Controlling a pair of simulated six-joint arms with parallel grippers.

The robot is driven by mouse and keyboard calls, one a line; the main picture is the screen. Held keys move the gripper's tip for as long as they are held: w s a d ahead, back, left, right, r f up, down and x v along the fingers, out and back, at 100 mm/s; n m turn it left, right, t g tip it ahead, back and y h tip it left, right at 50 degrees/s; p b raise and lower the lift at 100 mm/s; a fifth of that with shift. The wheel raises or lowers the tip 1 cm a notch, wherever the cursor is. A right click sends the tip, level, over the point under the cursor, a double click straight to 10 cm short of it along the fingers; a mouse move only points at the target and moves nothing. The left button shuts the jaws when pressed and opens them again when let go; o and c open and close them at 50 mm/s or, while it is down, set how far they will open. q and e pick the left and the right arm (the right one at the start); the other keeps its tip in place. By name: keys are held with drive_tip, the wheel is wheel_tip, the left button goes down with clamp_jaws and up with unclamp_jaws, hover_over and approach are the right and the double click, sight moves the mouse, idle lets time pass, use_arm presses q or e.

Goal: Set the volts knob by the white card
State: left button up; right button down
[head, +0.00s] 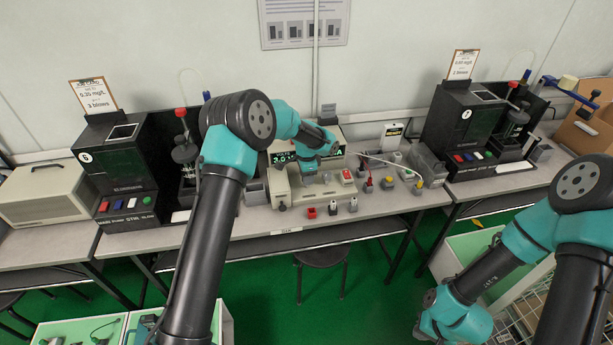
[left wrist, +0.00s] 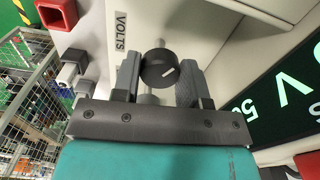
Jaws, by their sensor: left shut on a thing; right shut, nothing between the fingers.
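The black volts knob (left wrist: 159,69) shows in the left wrist view with a white pointer line, beside the VOLTS label (left wrist: 121,31). My left gripper (left wrist: 158,84) is shut on the knob, one finger on each side. In the head view my left gripper (head: 307,176) is at the cream power supply (head: 281,187), and my arm hides the knob. The green display (head: 283,158) is partly hidden; it shows a V in the left wrist view (left wrist: 283,93). My right gripper (head: 425,328) is shut and empty, low at right.
A red socket block (left wrist: 58,13) is near the left gripper. Several small plugs (head: 388,183) stand on the bench right of the supply. Black testers with clipboard cards (head: 93,95) (head: 462,64) stand left and right. A stool (head: 321,256) is under the bench.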

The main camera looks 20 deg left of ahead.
use_arm(q)
drive_tip(key=o, duration=0.9)
wheel_tip(320, 180, up, 17)
drive_tip(key=shift+r, duration=0.2)
idle(0.3)
